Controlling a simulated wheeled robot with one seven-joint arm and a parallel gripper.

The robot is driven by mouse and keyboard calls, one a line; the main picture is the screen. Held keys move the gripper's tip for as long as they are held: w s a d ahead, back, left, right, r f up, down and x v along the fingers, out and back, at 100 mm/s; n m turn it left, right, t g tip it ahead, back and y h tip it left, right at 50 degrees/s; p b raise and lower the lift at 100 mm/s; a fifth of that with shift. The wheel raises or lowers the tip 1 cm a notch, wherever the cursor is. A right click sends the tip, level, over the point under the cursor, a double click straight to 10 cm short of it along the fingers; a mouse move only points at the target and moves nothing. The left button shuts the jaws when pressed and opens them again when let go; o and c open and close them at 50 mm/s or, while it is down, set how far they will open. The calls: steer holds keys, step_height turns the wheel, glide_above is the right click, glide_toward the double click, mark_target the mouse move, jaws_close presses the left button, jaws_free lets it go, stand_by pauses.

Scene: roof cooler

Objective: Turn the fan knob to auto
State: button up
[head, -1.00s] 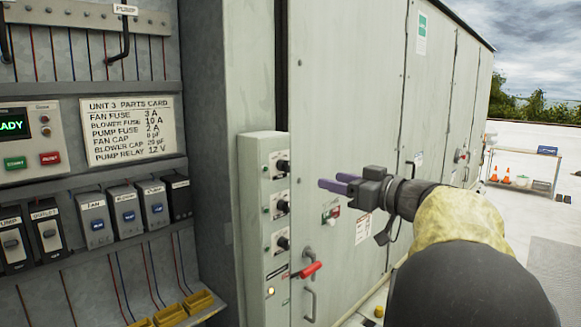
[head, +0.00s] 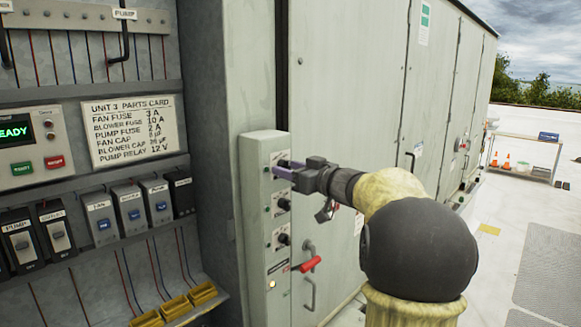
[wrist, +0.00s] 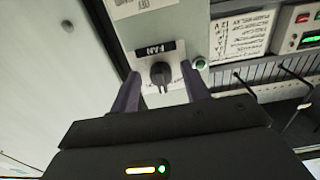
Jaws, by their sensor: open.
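The fan knob (wrist: 160,74) is a round black knob on a pale plate under a black FAN label (wrist: 160,49) in the wrist view. My gripper (wrist: 157,92) is open, with one purple finger on each side of the knob. A gap shows between the knob and both fingers. In the head view my gripper (head: 284,168) reaches the top of the narrow control box (head: 253,215) and hides most of the top knob. Two more black knobs, the middle one (head: 284,204) and the lower one (head: 284,239), sit below it. The exact knob setting is too small to read.
A red-handled lever (head: 308,264) juts from the cabinet below the knobs. The open bay at left holds a parts card (head: 132,130) and several labelled fuse blocks. A cart (head: 525,157) stands far off at right on the open roof.

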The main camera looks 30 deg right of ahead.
steer(key=c, duration=1)
steer(key=shift+o, duration=0.2)
steer(key=shift+n, duration=0.3)
steer(key=n+b, duration=0.5)
steer(key=n, duration=0.3)
steer(key=shift+w+d, duration=0.1)
steer(key=shift+d, duration=0.05)
steer(key=shift+r+n, duration=0.1)
steer(key=shift+n, duration=0.3)
steer(key=o, duration=1)
steer(key=shift+c, duration=0.2)
